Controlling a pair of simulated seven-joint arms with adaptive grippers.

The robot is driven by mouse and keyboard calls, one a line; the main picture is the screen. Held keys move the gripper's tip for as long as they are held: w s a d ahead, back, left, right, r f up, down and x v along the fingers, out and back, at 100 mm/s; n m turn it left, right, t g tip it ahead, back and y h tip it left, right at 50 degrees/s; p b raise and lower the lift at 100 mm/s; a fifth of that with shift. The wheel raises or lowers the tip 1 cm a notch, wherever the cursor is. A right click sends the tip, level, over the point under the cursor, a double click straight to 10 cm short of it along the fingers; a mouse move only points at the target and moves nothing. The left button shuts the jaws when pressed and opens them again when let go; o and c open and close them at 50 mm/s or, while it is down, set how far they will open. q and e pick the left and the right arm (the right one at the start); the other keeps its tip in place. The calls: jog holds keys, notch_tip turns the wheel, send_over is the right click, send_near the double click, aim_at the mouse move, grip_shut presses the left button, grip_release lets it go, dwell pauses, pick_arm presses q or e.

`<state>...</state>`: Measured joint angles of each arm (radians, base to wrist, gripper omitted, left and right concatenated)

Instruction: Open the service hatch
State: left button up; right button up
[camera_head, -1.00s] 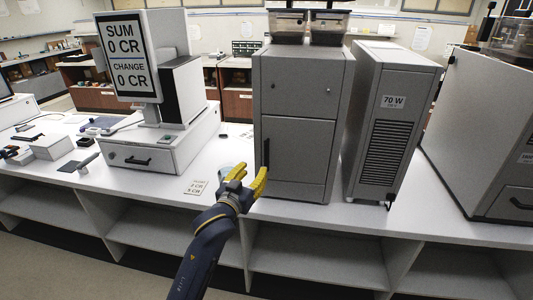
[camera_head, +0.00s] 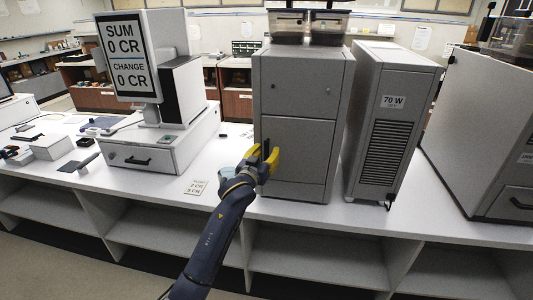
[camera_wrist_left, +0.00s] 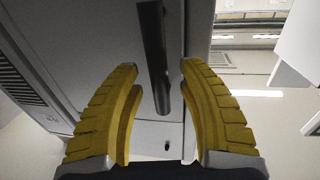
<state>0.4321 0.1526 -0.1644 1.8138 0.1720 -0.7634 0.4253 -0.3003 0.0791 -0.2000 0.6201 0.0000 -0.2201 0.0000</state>
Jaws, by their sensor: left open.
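The service hatch (camera_head: 300,150) is the grey front panel of the coffee machine in the middle of the head view, and it looks closed. Its dark vertical handle (camera_head: 266,146) is at the panel's left edge. My left gripper (camera_head: 264,160) is at the handle, with its yellow fingers apart. In the left wrist view the handle (camera_wrist_left: 154,50) reaches down between the two open fingers (camera_wrist_left: 158,75), with a gap on each side. The lower end of the handle is partly hidden by my gripper in the head view. My right gripper is not in view.
A till with a price screen (camera_head: 128,60) stands left of the machine. A grey unit marked 70 W (camera_head: 385,120) stands close on its right. A small price card (camera_head: 195,187) lies on the white counter (camera_head: 230,150). A light blue cup (camera_head: 227,173) is beside my gripper.

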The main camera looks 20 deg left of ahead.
pick_arm(q)
jog(key=shift+c, duration=0.6)
grip_shut()
